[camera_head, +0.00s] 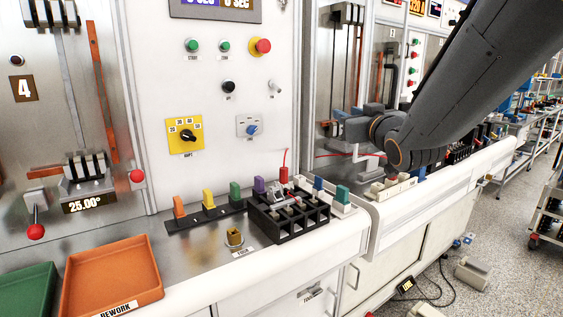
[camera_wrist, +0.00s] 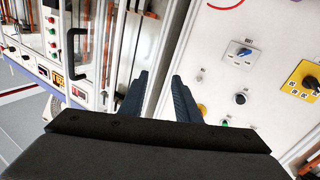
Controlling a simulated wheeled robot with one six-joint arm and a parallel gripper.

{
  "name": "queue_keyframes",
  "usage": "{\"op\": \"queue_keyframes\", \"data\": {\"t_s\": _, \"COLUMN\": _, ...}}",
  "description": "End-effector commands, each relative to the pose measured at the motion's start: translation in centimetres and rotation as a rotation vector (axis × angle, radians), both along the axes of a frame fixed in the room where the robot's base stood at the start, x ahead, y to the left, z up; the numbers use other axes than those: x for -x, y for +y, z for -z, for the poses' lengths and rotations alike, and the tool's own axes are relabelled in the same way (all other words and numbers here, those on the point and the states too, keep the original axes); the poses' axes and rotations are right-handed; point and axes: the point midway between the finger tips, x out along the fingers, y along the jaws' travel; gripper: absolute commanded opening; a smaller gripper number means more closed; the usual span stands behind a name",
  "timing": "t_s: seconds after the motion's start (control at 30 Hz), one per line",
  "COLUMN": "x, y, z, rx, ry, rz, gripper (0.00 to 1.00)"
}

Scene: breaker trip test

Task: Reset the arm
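My arm (camera_head: 470,70) reaches in from the upper right in the head view and bends at a dark joint above the bench on the right. My gripper (camera_wrist: 160,82) shows in the wrist view with its two dark blue ribbed fingers apart and nothing between them. The gap between the fingers looks onto the white panel's edge. In the head view the gripper end is small and lies in front of the right cabinet, so its fingers are hard to make out.
A white control panel (camera_head: 225,75) with knobs and buttons stands left of my arm. A black divided tray (camera_head: 285,222), coloured connectors and an orange rework tray (camera_head: 112,275) are on the bench. A red wire (camera_head: 345,154) runs near my wrist.

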Motion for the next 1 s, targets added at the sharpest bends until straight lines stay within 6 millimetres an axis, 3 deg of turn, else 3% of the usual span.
{"op": "queue_keyframes", "data": {"t_s": 0.03, "x": 0.5, "y": -0.6, "z": 3.3, "rx": 0.006, "ry": 0.106, "rz": 0.035, "gripper": 0.30}}
{"op": "queue_keyframes", "data": {"t_s": 0.17, "x": 3.2, "y": -2.2, "z": 11.7, "rx": 0.018, "ry": 0.393, "rz": 0.120, "gripper": 0.30}}
{"op": "queue_keyframes", "data": {"t_s": 0.3, "x": 8.5, "y": -3.2, "z": 19.7, "rx": 0.026, "ry": 0.698, "rz": 0.187, "gripper": 0.30}}
{"op": "queue_keyframes", "data": {"t_s": 0.4, "x": 12.9, "y": -3.3, "z": 24.1, "rx": 0.029, "ry": 0.896, "rz": 0.216, "gripper": 0.30}}
{"op": "queue_keyframes", "data": {"t_s": 0.6, "x": 21.5, "y": -3.0, "z": 29.6, "rx": 0.027, "ry": 1.218, "rz": 0.245, "gripper": 0.30}}
{"op": "queue_keyframes", "data": {"t_s": 0.73, "x": 26.4, "y": -2.4, "z": 31.7, "rx": 0.025, "ry": 1.391, "rz": 0.247, "gripper": 0.30}}
{"op": "queue_keyframes", "data": {"t_s": 1.0, "x": 26.1, "y": 0.1, "z": 35.1, "rx": 0.062, "ry": 1.413, "rz": 0.194, "gripper": 0.30}}
